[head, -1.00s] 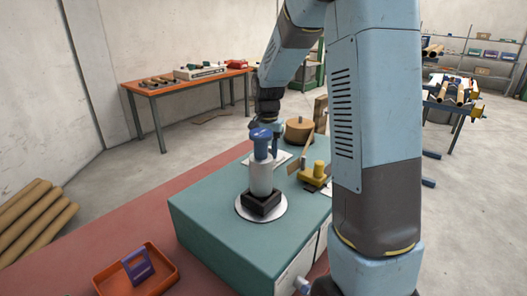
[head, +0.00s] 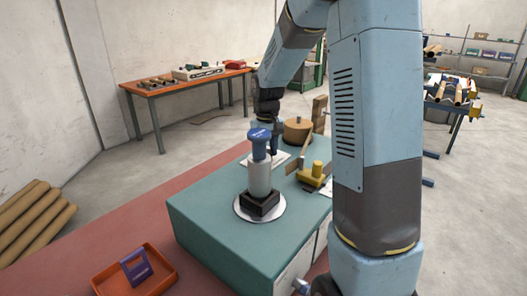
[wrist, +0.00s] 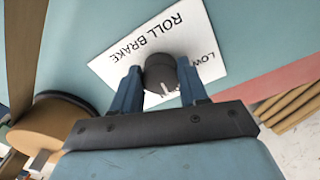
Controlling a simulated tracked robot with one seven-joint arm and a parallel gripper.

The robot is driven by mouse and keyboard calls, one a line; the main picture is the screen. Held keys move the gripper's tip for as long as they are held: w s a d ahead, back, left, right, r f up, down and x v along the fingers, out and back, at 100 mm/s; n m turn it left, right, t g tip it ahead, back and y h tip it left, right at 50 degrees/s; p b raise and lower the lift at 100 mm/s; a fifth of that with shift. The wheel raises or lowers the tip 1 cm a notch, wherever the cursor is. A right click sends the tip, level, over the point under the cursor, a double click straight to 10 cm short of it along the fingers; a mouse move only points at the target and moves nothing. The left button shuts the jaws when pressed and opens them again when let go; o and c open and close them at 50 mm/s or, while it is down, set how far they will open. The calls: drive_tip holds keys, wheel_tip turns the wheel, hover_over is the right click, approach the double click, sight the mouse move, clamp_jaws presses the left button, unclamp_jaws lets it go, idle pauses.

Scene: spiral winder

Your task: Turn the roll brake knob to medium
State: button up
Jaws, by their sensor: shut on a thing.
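The roll brake knob (wrist: 160,72) is a dark round knob on a white label (wrist: 125,62) printed "ROLL BRAKE" and "LOW". A light line shows on the knob's side, towards my gripper's palm. Other words on the label are hidden. My gripper (wrist: 160,80) has its two blue fingers on either side of the knob, shut on it. In the head view my gripper (head: 275,138) is low over the label on the teal machine top (head: 205,208), behind a blue-capped white cylinder (head: 260,172). The knob itself is hidden there.
A brown roll (head: 298,130) and a yellow clamp-like part (head: 317,172) are close to my gripper. The white cylinder stands in front of it. An orange tray (head: 105,281) with a purple item lies on the red surface at front left.

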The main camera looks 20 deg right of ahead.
drive_tip(key=shift+w+r+n, duration=0.15)
drive_tip(key=shift+n, duration=0.45)
drive_tip(key=o, duration=1.1)
drive_tip(key=shift+c, duration=0.2)
wheel_tip(320, 180, up, 14)
drive_tip(key=shift+f, duration=0.25)
drive_tip(key=s+r+m+t, duration=0.1)
drive_tip(key=s+r+t, duration=0.15)
drive_tip(key=s, duration=0.55)
drive_tip(key=s+r+m+t, duration=0.1)
drive_tip(key=s+r, duration=0.2)
drive_tip(key=s, duration=0.5)
drive_tip(key=s+a+f+m+t, duration=0.1)
drive_tip(key=s+f+t, duration=0.1)
drive_tip(key=s, duration=1)
drive_tip(key=shift+s+f+m, duration=0.4)
drive_tip(key=shift+f, duration=0.3)
